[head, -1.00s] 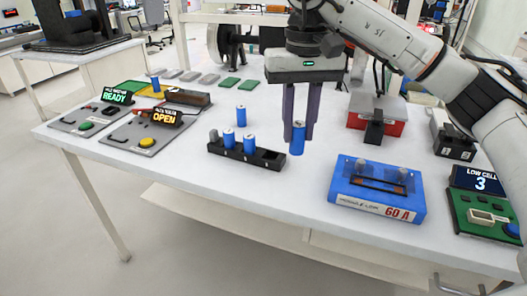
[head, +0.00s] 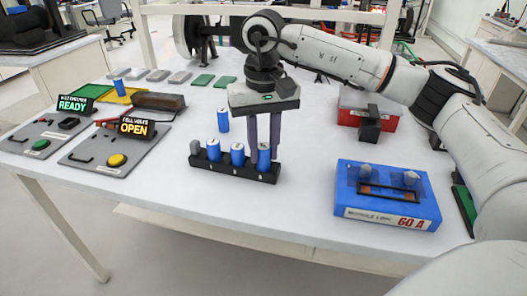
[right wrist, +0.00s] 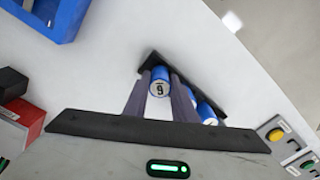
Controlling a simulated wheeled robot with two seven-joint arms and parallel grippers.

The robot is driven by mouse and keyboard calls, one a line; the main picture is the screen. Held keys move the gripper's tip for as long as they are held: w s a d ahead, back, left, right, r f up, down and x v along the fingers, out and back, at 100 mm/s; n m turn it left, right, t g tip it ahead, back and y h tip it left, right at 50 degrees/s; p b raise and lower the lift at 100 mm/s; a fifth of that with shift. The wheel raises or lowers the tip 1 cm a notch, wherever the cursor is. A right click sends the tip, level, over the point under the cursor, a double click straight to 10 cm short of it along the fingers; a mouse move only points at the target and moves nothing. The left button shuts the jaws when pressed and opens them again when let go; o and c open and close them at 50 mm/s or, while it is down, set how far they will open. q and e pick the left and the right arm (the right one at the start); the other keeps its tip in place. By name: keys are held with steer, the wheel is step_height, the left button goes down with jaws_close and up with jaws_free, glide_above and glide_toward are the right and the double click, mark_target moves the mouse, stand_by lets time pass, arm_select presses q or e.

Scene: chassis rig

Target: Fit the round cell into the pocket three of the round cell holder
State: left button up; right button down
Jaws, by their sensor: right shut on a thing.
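My right gripper (head: 264,146) points down over the holder's right end, shut on a blue round cell (head: 264,157). The held cell is upright, its lower end at the right-end pocket; I cannot tell whether it is fully seated. In the right wrist view the cell's marked top (right wrist: 160,86) shows between the fingers, over the holder (right wrist: 152,62). My left gripper is out of view.
Another blue cell (head: 223,120) stands behind the holder. Panels reading READY (head: 40,138) and OPEN (head: 118,148) lie left. The table front is clear.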

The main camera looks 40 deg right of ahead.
mark_target(263, 146)
steer(key=shift+f, duration=0.7)
steer(key=c, duration=1.5)
jaws_free()
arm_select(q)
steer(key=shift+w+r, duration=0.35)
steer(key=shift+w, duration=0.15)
arm_select(e)
steer(key=shift+o, duration=0.2)
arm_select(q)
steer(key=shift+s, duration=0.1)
arm_select(e)
steer(key=shift+r, duration=0.3)
arm_select(q)
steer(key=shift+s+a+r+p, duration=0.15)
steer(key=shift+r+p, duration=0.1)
steer(key=shift+p, duration=0.35)
arm_select(e)
step_height(263, 146, up, 12)
